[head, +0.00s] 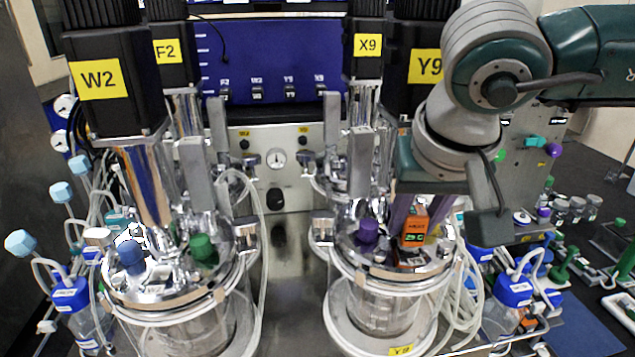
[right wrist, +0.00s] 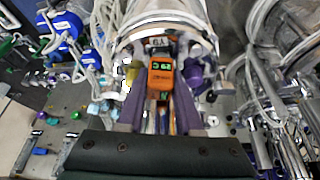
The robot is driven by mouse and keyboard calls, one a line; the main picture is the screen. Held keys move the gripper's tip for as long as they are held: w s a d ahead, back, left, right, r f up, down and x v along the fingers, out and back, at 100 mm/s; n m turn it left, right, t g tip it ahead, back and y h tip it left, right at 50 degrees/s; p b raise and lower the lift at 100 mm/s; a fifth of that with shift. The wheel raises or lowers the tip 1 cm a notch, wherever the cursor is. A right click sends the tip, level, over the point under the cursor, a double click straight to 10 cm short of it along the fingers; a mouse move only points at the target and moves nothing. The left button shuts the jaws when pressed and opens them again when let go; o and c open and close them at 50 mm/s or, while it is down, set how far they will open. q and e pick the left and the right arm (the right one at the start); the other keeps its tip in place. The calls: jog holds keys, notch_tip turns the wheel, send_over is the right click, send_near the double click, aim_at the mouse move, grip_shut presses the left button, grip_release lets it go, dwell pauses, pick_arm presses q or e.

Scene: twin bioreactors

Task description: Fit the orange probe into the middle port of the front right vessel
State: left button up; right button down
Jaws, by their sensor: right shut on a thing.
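The front right vessel (head: 372,303) carries a Y9 label and has a shiny metal lid. The orange probe (head: 415,229) stands roughly upright over the right side of this lid. It also shows in the right wrist view (right wrist: 161,76), with a small green display. My right gripper (head: 408,218), with purple fingers, is shut on the probe from behind and above. A purple plug (head: 367,231) sits in the lid just left of the probe. The probe's lower end and the port beneath it are hidden, so I cannot tell whether it is inserted. My left gripper is out of view.
The W2 vessel (head: 200,330) stands at left with blue (head: 131,257) and green (head: 204,247) plugs in its lid. Tall motor columns rise close to both lids. Blue-capped bottles (head: 514,291) and loose tubing crowd the right side.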

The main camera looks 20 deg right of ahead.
jog(key=shift+f, duration=0.2)
jog(key=c, duration=0.5)
grip_release()
jog(key=b+v, duration=0.4)
jog(key=v, duration=0.6)
